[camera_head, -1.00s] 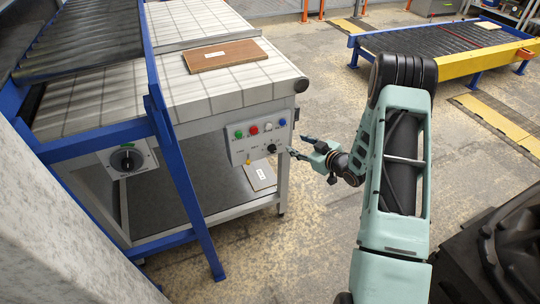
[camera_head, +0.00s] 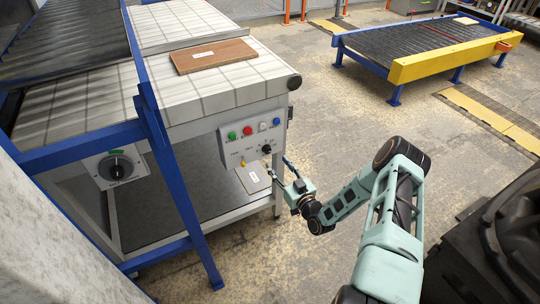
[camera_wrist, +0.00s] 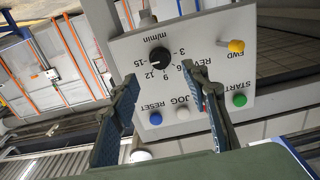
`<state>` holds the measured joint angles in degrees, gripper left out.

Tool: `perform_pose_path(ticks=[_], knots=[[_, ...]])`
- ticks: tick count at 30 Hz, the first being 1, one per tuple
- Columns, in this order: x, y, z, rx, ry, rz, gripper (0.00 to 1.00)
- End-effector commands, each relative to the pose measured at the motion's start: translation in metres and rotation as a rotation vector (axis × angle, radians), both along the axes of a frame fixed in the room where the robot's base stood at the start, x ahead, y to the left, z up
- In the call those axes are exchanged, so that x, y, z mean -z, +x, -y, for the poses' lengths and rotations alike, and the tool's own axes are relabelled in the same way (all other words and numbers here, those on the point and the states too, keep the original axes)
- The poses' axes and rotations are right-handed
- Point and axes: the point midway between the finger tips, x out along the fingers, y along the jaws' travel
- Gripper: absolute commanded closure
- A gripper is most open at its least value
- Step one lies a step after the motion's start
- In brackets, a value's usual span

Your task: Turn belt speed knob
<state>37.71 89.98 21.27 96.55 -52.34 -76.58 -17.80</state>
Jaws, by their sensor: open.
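The belt speed knob (camera_wrist: 160,58) is small and black, with an m/min scale around it, on a light grey control panel (camera_wrist: 205,68). It also shows in the head view (camera_head: 266,149) at the panel's lower right. My gripper (camera_head: 278,167) is open and empty, just in front of the panel, low and right of the knob in the head view. In the wrist view my gripper's fingers (camera_wrist: 160,74) stand either side of the knob's column, with the knob between their tips in the picture. I see no contact with the knob; the remaining distance is hard to tell.
On the panel are a yellow switch lever (camera_wrist: 236,46), a green START button (camera_wrist: 239,100), a white JOG button (camera_wrist: 182,112) and a blue RESET button (camera_wrist: 155,118). A brown board (camera_head: 213,56) lies on the belt. Another rotary switch (camera_head: 118,170) sits at left.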

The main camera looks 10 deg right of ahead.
Motion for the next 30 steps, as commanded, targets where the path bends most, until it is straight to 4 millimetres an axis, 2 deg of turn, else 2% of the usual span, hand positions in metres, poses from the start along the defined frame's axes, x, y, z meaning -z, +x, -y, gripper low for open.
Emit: perform_pose_path(ticks=[3,10,15,23,30], knots=[[0.001,0.023,-0.008,-0.001,-0.001,0.003,0.58],[0.000,0.055,-0.018,-0.001,-0.001,0.000,0.58],[0.000,0.064,-0.021,-0.001,0.000,-0.001,0.58],[0.000,0.065,-0.022,-0.001,-0.001,-0.002,0.58],[0.000,0.064,-0.022,-0.001,-0.001,-0.002,0.84]])
